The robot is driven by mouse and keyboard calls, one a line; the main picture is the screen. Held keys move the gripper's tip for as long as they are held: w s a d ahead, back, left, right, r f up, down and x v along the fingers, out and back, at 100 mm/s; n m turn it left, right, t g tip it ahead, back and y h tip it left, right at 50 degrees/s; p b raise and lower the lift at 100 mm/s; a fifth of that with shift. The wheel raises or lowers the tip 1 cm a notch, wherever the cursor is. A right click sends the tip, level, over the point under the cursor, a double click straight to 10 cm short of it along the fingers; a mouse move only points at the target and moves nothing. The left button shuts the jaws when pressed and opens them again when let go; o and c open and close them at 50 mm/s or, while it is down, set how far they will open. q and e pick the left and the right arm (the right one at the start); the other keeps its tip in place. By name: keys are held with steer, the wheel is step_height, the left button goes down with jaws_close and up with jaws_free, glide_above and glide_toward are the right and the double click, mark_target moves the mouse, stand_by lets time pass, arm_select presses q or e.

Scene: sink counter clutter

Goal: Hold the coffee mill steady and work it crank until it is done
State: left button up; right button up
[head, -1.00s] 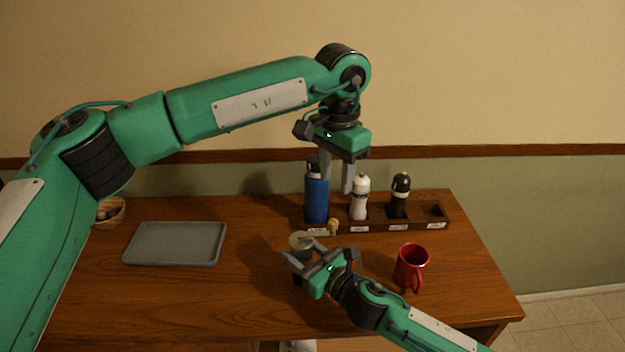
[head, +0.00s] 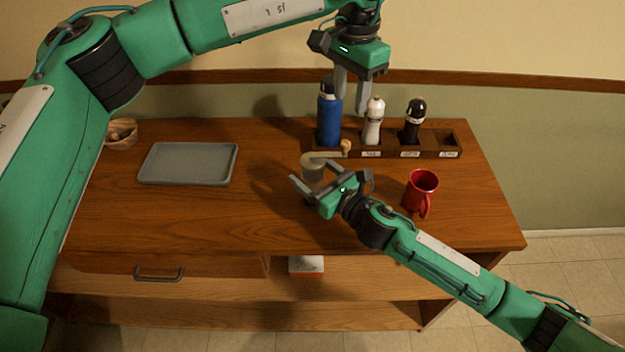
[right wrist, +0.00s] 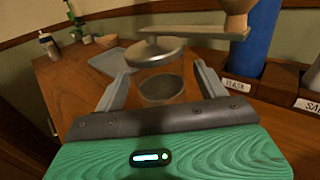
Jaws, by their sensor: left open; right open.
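The coffee mill (head: 313,170) stands on the wooden counter near the rack, with a pale lid and a crank ending in a wooden knob (head: 346,147). In the right wrist view I see its domed metal lid (right wrist: 157,50), round body (right wrist: 161,88), crank arm (right wrist: 195,32) and knob (right wrist: 238,10). My right gripper (head: 315,178) is open at the mill, one finger on each side; I see gaps beside the body, no clear contact. My left gripper (head: 350,98) is open and empty, pointing down above and behind the knob, near the blue flask (head: 329,118).
A rack (head: 390,152) holds the flask, a white bottle (head: 373,122) and a black bottle (head: 413,122); its right slot is empty. A red mug (head: 421,190) stands right of my right gripper. A grey tray (head: 188,163) and wooden bowl (head: 121,134) lie left.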

steer(key=v, duration=1.1)
steer(key=shift+s+d, duration=0.2)
